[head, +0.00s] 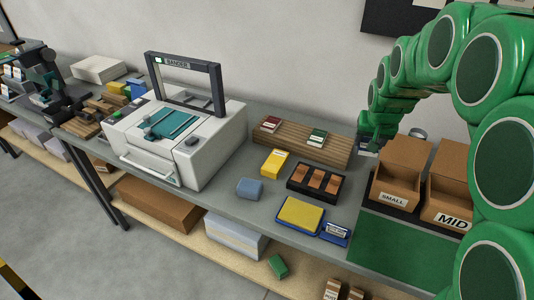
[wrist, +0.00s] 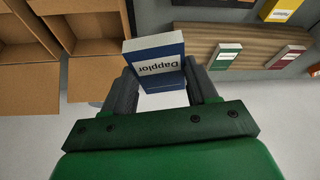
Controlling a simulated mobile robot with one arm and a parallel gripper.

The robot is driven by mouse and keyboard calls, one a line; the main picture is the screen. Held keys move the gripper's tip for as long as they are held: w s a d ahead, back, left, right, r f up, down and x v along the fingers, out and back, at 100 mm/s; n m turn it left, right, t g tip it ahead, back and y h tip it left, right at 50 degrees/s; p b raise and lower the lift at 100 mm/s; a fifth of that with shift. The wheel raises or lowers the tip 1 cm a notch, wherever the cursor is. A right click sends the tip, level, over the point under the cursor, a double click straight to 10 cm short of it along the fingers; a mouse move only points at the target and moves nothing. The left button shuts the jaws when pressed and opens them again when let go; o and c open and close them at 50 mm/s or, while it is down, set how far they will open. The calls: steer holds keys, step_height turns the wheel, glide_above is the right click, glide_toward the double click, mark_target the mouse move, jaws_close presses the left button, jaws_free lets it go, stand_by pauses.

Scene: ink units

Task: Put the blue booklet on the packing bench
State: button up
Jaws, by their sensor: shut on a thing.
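The blue booklet (wrist: 153,58), blue and white with the word "Dapplor" on it, is between the two dark fingers of my gripper (wrist: 162,78) in the wrist view. The fingers are shut on its sides. In the head view my gripper (head: 369,143) hangs at the right end of the slatted wooden rack, near the wall, and mostly hides the booklet. The long grey bench (head: 232,205) runs across the head view, with a green mat (head: 385,246) on its right part. I cannot tell which part is the packing bench.
Red (head: 271,124) and green (head: 317,138) booklets rest on the wooden rack (head: 296,144). Open cartons marked SMALL (head: 393,199) and MID (head: 453,218) stand behind the mat. A white bander (head: 178,140), a yellow box (head: 275,162), a black tray (head: 318,184) and a yellow pad (head: 300,214) occupy the bench. The mat's front is clear.

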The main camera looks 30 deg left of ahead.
steer(key=s+d+f+n+g+y, duration=0.1)
steer(key=s+d+f+n, duration=0.15)
steer(key=s+d, duration=0.5)
steer(key=s+d+f+n+y, duration=0.1)
steer(key=s+d+n, duration=0.35)
steer(key=d, duration=0.55)
steer(key=s+f+n+g+y, duration=0.1)
steer(key=s+n+g, duration=0.2)
steer(key=s+n, duration=0.85)
steer(key=m, duration=0.3)
glide_above(395, 236)
steer(key=d, duration=0.2)
steer(key=shift+a+f, duration=0.15)
steer(key=shift+f, duration=2.45)
steer(key=shift+a+f, duration=0.1)
steer(key=shift+f, duration=4)
steer(key=shift+f, duration=0.1)
